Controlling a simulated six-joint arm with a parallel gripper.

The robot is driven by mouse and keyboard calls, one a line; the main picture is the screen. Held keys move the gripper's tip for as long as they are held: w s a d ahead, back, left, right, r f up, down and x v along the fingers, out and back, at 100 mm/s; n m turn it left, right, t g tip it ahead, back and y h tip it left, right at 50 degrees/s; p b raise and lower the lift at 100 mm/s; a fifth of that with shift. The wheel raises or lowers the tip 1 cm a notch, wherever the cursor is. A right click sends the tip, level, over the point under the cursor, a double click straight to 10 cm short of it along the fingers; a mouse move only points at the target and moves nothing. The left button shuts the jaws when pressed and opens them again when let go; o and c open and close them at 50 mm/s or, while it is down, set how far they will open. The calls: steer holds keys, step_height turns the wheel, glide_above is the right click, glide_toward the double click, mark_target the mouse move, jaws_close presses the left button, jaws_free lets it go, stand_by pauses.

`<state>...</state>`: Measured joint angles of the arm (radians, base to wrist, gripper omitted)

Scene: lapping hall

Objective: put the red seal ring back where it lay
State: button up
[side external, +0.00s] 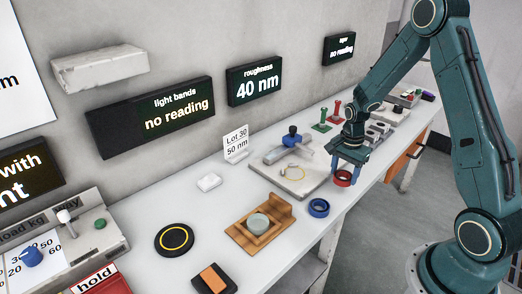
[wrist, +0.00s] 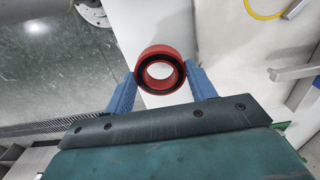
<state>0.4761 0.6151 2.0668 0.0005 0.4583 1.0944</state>
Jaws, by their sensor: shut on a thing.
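The red seal ring (side external: 343,179) is between the blue fingers of my gripper (side external: 347,168), at the front edge of the white bench. In the wrist view the red ring (wrist: 158,51), with a black band inside its rim, sits between the two fingertips (wrist: 161,78), one on each side. My gripper is shut on it. I cannot tell whether the ring's underside touches the bench or hangs slightly above it. A blue ring (side external: 318,208) lies on the bench in front and to the left of the red one.
Red and green posts (side external: 322,122) stand behind. Beyond the front edge is open floor (wrist: 60,50).

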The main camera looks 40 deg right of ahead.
mark_target(340, 189)
steer(key=shift+f, duration=1.75)
steer(key=shift+f, duration=0.15)
steer(key=o, duration=1.1)
step_height(340, 189, up, 12)
steer(key=shift+r, duration=0.2)
steer(key=shift+a, duration=0.1)
